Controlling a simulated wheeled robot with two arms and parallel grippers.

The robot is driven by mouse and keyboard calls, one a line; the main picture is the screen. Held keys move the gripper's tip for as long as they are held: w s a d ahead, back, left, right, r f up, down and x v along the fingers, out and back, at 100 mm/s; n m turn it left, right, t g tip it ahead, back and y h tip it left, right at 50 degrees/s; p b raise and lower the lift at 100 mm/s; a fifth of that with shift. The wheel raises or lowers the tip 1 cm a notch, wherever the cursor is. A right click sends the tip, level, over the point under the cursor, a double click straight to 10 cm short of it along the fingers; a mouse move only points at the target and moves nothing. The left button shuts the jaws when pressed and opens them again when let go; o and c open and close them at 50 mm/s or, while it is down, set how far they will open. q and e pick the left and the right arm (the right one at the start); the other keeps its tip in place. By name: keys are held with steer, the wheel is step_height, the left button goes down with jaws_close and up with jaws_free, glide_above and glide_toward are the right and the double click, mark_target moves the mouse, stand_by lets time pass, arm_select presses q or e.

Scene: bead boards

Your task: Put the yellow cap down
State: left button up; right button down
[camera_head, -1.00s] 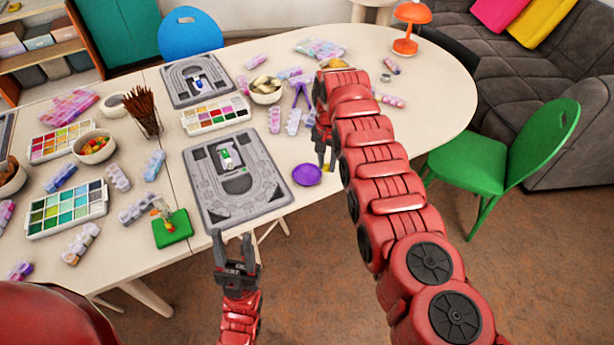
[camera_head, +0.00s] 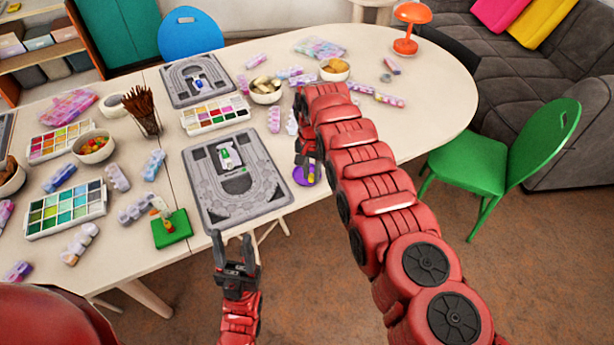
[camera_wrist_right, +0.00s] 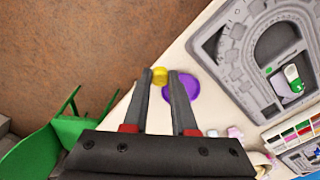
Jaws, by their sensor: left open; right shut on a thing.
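The yellow cap (camera_wrist_right: 160,75) is small and sits between the fingertips of my right gripper (camera_wrist_right: 160,80) in the right wrist view. In the head view the right gripper (camera_head: 306,175) is over the purple dish (camera_head: 299,177), and the cap is a tiny yellow spot at its fingertips. In the wrist view the purple dish (camera_wrist_right: 182,88) shows behind and beside the right finger. I cannot tell the cap's height above the dish or table. My left gripper (camera_head: 231,242) is open and empty in front of the table edge.
The near grey bead board (camera_head: 250,208) lies left of the purple dish, with a green-and-white item on it. A bowl (camera_head: 265,98) and bead tubes lie behind my right arm. The table's right part (camera_head: 440,95) is mostly clear. A green chair (camera_head: 480,165) stands at right.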

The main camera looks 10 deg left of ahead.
steer(key=s+a+f+m, duration=0.1)
steer(key=s+a+f, duration=0.3)
steer(key=a+f, duration=0.2)
steer(key=shift+s+a+f+b, duration=0.15)
steer(key=shift+a+f+b, duration=0.05)
steer(key=shift+a+b, duration=0.25)
